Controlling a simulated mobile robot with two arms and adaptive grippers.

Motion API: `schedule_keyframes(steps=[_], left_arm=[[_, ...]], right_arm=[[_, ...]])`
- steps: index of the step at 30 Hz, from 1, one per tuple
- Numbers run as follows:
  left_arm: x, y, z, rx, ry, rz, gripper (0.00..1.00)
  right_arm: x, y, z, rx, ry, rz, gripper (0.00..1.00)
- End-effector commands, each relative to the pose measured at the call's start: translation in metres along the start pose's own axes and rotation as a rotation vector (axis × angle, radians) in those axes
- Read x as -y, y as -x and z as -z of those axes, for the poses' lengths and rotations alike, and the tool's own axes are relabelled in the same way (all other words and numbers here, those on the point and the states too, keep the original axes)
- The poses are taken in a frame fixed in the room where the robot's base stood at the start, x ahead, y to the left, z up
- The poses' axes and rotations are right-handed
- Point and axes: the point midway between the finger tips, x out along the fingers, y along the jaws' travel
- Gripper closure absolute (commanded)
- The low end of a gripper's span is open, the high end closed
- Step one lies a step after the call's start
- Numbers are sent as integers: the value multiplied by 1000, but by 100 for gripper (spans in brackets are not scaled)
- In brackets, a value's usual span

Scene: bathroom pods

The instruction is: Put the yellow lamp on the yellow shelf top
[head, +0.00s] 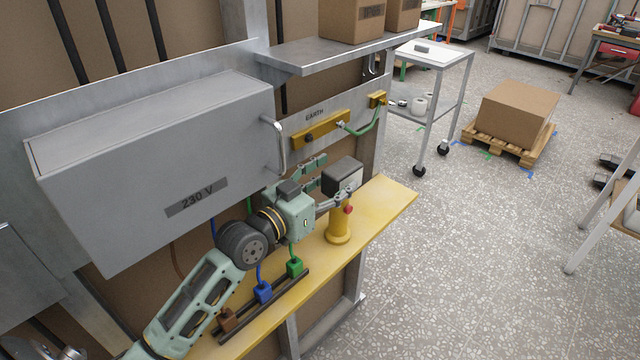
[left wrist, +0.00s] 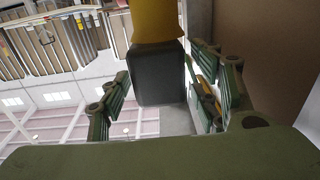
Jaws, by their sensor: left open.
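The yellow lamp (head: 339,225) has a round yellow body, a red knob and a boxy grey head (head: 343,177). It stands upright on the yellow shelf top (head: 395,196), near its right end. My left gripper (head: 325,184) is open, with its fingers at the lamp's head. In the left wrist view the open fingers of the left gripper (left wrist: 162,92) lie either side of the dark head (left wrist: 158,75), with gaps visible. The lamp's yellow body (left wrist: 156,20) is at the top of that view. My right gripper is not in view.
A grey 230 V box (head: 160,160) is above and left of the shelf. Brown, blue (head: 263,291) and green (head: 295,267) plugs sit in a dark rail on the shelf. A yellow earth bar (head: 320,130) with a green cable is behind. A metal ledge (head: 330,50) is above.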

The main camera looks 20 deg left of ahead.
Motion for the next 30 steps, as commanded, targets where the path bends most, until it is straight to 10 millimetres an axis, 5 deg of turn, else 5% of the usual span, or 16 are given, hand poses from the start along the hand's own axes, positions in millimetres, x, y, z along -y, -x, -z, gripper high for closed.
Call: schedule_keyframes(steps=[9,30], left_arm=[[0,40,0,1,0,0,43],[0,44,0,0,0,-1,43]], right_arm=[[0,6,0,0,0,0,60],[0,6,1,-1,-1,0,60]])
